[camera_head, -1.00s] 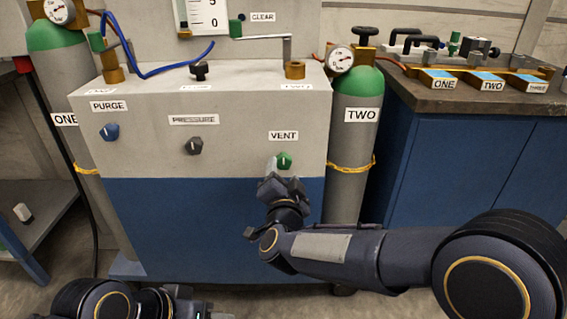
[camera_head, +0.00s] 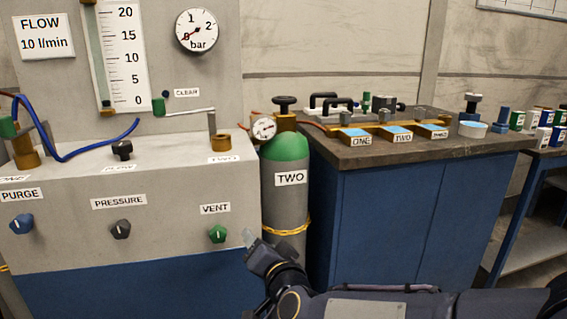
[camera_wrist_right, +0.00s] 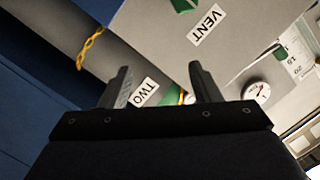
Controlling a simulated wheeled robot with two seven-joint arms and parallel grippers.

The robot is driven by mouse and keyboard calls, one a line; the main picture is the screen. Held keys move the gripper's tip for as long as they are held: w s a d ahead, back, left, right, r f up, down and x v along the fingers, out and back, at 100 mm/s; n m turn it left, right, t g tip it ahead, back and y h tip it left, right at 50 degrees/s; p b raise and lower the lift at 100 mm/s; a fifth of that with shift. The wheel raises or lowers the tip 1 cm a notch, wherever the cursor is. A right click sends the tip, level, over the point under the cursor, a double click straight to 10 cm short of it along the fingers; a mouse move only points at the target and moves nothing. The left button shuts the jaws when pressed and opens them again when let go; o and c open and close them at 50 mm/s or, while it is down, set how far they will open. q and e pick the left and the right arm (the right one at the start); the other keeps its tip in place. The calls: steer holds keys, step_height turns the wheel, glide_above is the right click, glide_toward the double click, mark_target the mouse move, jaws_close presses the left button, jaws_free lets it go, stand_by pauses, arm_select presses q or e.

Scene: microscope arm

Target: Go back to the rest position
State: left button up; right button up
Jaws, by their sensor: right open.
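My right gripper (camera_head: 262,254) is in front of the panel's lower right part, below and right of the green VENT knob (camera_head: 217,234). In the right wrist view my right gripper (camera_wrist_right: 158,84) has its two fingers apart with nothing held between them. The VENT knob also shows at the top of the right wrist view (camera_wrist_right: 184,4), clear of the fingers. The grey cylinder TWO (camera_head: 290,206) with a green top stands behind and right of my right gripper. My left gripper is not in the head view now.
The grey and blue cabinet (camera_head: 160,222) carries PURGE (camera_head: 22,224), PRESSURE (camera_head: 121,230) and VENT knobs. A blue bench (camera_head: 400,225) with a dark top stands at the right. A flow gauge (camera_head: 120,55) and a bar dial (camera_head: 196,31) are at the back.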

steer(key=s+d+f+n+g, duration=0.1)
steer(key=s+d+g, duration=0.1)
steer(key=s+d, duration=0.55)
steer(key=s+d+f+n+g, duration=0.1)
steer(key=s+d+f+g, duration=0.2)
steer(key=d, duration=0.8)
steer(key=s+d+f+g+h, duration=0.15)
steer(key=s+d+f, duration=0.25)
steer(key=s, duration=0.5)
steer(key=s+d+f+g+h, duration=0.1)
steer(key=s+d+f+g, duration=0.25)
steer(key=s, duration=0.65)
step_height(320, 180, up, 37)
steer(key=p, duration=3.6)
steer(key=shift+w+d+f+n+t+p, duration=0.15)
steer(key=shift+w+d+n+t+p, duration=0.15)
